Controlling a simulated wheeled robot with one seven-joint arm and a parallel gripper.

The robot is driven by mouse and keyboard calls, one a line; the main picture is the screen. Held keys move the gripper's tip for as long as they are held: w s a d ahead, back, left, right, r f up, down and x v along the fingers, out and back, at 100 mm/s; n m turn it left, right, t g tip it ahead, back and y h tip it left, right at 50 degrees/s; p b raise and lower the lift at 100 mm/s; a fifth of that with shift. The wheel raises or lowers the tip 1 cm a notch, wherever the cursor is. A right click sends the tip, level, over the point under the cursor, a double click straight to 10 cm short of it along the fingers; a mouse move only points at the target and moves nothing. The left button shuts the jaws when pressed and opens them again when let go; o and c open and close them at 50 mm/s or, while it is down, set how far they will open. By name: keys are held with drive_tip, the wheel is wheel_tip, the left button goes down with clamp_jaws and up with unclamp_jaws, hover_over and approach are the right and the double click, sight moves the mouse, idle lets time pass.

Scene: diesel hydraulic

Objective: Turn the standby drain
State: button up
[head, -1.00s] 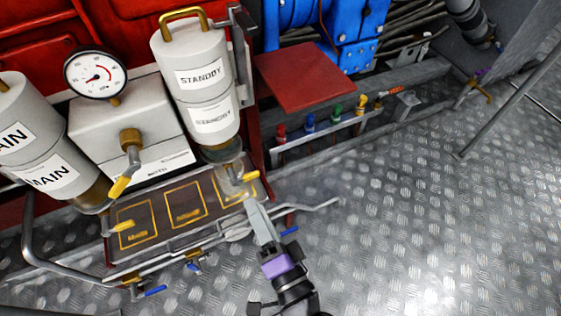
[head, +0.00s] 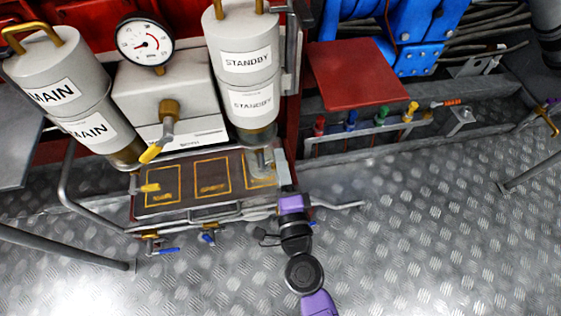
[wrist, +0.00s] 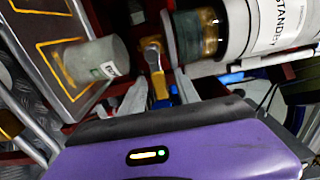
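The standby filter (head: 243,70) is a grey canister labelled STANDBY with a darker bowl at its bottom. In the wrist view its bowl (wrist: 200,35) shows at the upper right. The standby drain (wrist: 154,62) is a small brass valve with a yellow lever beside the bowl. My gripper (wrist: 158,98) has its two grey fingers apart, with the yellow lever lying between their tips. I cannot tell whether either finger touches it.
A pale cup (wrist: 97,65) stands on the drip tray (head: 183,203) close to my fingers. The main filter (head: 75,95), a gauge (head: 145,42) and a yellow-handled valve (head: 160,138) are to the left. Blue-handled valves (head: 166,251) line the tray's front. Open floor lies right.

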clamp_jaws()
drive_tip(key=shift+r, duration=0.15)
drive_tip(key=n+p, duration=0.1)
drive_tip(key=r+n+p, duration=0.1)
drive_tip(key=n+p, duration=0.1)
drive_tip(key=shift+a+r+p, duration=0.1)
drive_tip(key=shift+r+p, duration=0.05)
drive_tip(key=shift+p, duration=0.15)
drive_tip(key=shift+s+a+r+n+p, duration=0.1)
drive_tip(key=shift+r+n+p, duration=0.05)
drive_tip(key=shift+n+p, duration=0.6)
drive_tip(key=shift+a+r+n+p, duration=0.15)
drive_tip(key=shift+n+p, duration=0.4)
drive_tip(key=shift+n, duration=0.3)
unclamp_jaws()
